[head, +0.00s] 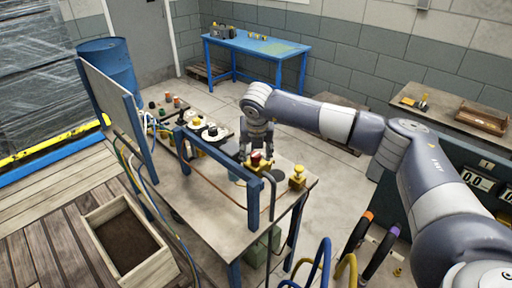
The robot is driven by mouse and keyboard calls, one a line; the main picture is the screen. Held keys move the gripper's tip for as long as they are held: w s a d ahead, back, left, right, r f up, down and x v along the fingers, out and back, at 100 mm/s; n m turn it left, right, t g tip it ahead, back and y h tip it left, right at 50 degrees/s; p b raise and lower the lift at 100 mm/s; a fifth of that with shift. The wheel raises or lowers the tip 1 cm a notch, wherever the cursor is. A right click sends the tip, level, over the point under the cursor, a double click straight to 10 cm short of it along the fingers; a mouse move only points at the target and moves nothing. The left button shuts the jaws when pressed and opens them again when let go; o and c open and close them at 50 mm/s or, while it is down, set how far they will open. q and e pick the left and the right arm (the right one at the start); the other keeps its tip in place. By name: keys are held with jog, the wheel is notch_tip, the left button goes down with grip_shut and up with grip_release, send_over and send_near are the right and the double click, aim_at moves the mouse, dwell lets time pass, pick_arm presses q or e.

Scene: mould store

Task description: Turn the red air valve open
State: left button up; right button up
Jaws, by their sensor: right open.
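The red air valve (256,158) is a small red knob near the front right of the workbench (205,195), by a blue frame post. My right gripper (257,152) points down from above, right at the red knob. Its fingers are open and overlap the knob in the picture. I cannot tell whether they touch it. Yellow fittings (250,178) show just below the red knob. My left gripper is not in view.
A yellow fitting (297,178) stands at the bench's right. A blue frame rail (217,153) crosses beside my gripper. An upright panel (112,105) and hoses (140,175) are left. A blue table (258,45) stands behind. An open wooden box (92,215) is front left.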

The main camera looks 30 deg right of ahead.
jog(key=shift+f, duration=0.35)
jog(key=shift+w, duration=0.1)
jog(key=shift+c, duration=0.3)
jog(key=c, duration=1)
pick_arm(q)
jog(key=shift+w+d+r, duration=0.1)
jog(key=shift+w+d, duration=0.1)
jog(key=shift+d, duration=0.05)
